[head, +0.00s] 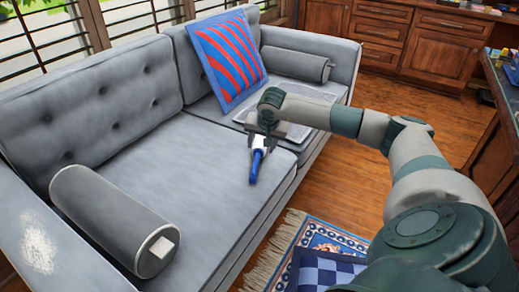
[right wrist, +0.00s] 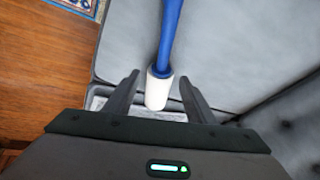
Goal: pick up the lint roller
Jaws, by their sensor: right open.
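The lint roller has a blue handle (head: 256,167) and a white roll. It lies on the grey sofa's seat near the front edge in the head view. In the right wrist view the white roll (right wrist: 158,92) sits between the two fingers, and the blue handle extends away to the top. My right gripper (head: 262,139) is open, low over the seat, with its fingers either side of the roll. I see a gap at each finger. The gripper hides part of the roll in the head view. My left gripper is not in view.
The grey sofa (head: 160,165) carries a red and blue pillow (head: 228,58), two grey bolsters (head: 115,220) (head: 296,66) and a flat grey item (head: 310,112) close to the gripper. A patterned rug (head: 318,250) lies on the wood floor. A desk stands at right.

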